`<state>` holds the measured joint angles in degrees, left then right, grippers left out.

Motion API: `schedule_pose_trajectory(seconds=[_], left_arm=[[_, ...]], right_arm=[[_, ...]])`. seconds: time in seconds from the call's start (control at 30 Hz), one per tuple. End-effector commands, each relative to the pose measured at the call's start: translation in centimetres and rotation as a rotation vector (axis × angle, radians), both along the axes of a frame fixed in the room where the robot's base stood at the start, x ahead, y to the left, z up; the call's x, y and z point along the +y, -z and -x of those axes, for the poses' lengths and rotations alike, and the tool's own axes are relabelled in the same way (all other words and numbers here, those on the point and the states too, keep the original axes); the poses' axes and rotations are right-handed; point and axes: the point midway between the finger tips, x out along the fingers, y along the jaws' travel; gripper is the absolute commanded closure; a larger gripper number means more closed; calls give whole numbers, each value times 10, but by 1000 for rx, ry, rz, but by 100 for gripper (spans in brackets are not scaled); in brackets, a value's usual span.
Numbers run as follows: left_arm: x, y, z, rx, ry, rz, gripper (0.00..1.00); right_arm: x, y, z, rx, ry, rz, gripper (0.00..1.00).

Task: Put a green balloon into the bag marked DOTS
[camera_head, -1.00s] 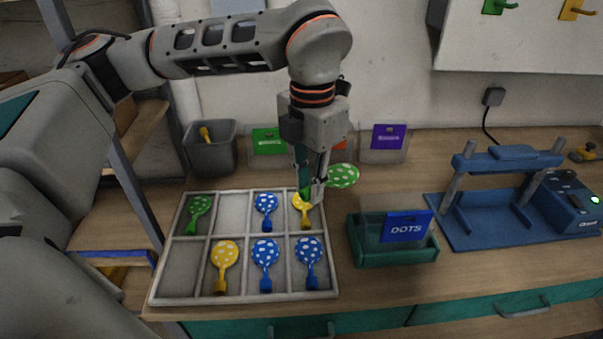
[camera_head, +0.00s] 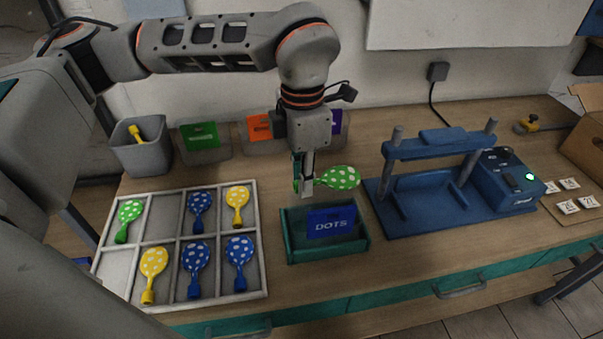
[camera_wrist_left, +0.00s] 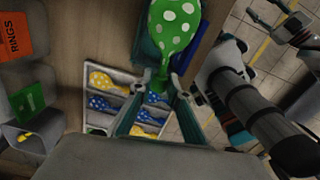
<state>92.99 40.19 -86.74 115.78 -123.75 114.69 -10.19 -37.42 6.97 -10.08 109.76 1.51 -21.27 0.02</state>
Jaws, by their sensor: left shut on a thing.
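A green balloon with white dots (camera_head: 341,177) is held by its neck in my left gripper (camera_head: 306,188), which is shut on it. The balloon's round end points right. It also shows in the left wrist view (camera_wrist_left: 176,22) beyond the fingers (camera_wrist_left: 168,82). The bag marked DOTS (camera_head: 332,222) has a blue label and sits in a teal holder (camera_head: 300,256). The gripper and balloon are above the holder's back edge in the head view. The fingers hide part of the balloon's neck. My right gripper cannot be made out.
A divided tray (camera_head: 254,290) at left holds several dotted balloons, one of them green (camera_head: 129,220). A grey bin (camera_head: 143,158) and labelled bags, one with a green label (camera_head: 200,136), stand behind. A blue press (camera_head: 440,207) stands close to the right of the holder.

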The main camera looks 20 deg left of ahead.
Motion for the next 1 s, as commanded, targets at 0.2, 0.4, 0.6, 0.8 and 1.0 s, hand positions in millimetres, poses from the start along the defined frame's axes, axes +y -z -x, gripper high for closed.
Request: schedule_pose_trajectory(seconds=[0.2,0.4,0.6,0.8,1.0], left_arm=[[0,18,1,2,0,-1,90],[0,40,0,1,0,0,90],[0,62,1,1,0,0,90],[0,85,0,2,-1,-1,90],[0,102,0,0,-1,0,90]], right_arm=[[7,4,0,-6,-7,-11,60],[15,-2,-7,-37,-19,-23,60],[23,0,-11,-54,-37,-32,60],[22,19,-10,-52,-37,-31,60],[20,37,-7,-38,-35,-26,60]])
